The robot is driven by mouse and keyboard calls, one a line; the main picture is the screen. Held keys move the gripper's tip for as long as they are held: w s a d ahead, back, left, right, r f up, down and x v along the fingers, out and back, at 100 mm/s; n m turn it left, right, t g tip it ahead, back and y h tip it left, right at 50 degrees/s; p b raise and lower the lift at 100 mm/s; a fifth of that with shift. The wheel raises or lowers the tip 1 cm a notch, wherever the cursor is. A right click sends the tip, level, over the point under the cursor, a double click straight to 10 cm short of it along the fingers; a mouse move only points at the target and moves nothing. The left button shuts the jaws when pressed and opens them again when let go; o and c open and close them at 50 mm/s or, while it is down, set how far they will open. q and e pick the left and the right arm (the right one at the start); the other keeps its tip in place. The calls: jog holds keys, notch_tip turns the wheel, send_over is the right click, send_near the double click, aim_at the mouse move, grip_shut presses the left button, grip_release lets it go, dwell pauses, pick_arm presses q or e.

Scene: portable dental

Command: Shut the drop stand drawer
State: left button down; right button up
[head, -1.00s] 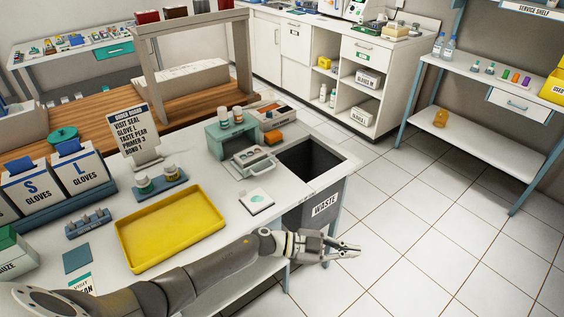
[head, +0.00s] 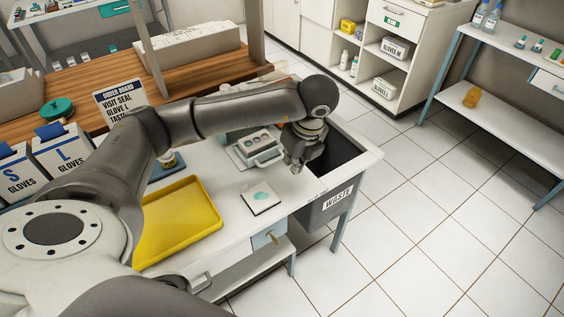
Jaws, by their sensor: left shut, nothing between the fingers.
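The drop stand drawer (head: 243,155) juts out toward the front of the white table, open, with several round items inside and a grey bar handle on its front. The drop stand body behind it is mostly hidden by my left arm. My left gripper (head: 297,168) is shut and empty, pointing down just right of the drawer front, beside the waste opening. It looks apart from the drawer handle. My right gripper is not in view.
The waste bin (head: 340,197) opens at the table's right end. A white pad with a green spot (head: 262,197) lies in front of the drawer, and a yellow tray (head: 178,222) to its left. Bare tabletop lies between pad and bin.

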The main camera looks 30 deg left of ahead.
aim_at(258, 144)
pick_arm(q)
jog(key=p+x, duration=0.1)
jog(key=x, duration=0.7)
jog(key=shift+a+f, duration=0.1)
jog(key=shift+f, duration=0.25)
jog(key=shift+w+a+r+p, duration=0.15)
jog(key=shift+w+a+p, duration=0.15)
jog(key=shift+a, duration=0.25)
jog(key=shift+w+a+r+p, duration=0.2)
jog(key=shift+a+p, duration=0.2)
jog(key=shift+a, duration=0.2)
jog(key=shift+w+a, duration=0.2)
jog(key=shift+a, duration=0.4)
jog(key=shift+w+a+f, duration=0.1)
jog(key=w+a+b, duration=0.1)
jog(key=a, duration=0.2)
jog(key=w+a+b, duration=0.2)
jog(key=a, duration=0.2)
jog(key=w+a+b, duration=0.1)
jog(key=a+b, duration=0.1)
jog(key=a, duration=0.1)
jog(key=shift+w+a+f, duration=0.1)
jog(key=shift+w+a, duration=0.1)
jog(key=shift+a, duration=0.1)
jog(key=shift+w+a, duration=0.1)
jog(key=shift+a, duration=0.25)
jog(key=shift+r, duration=0.2)
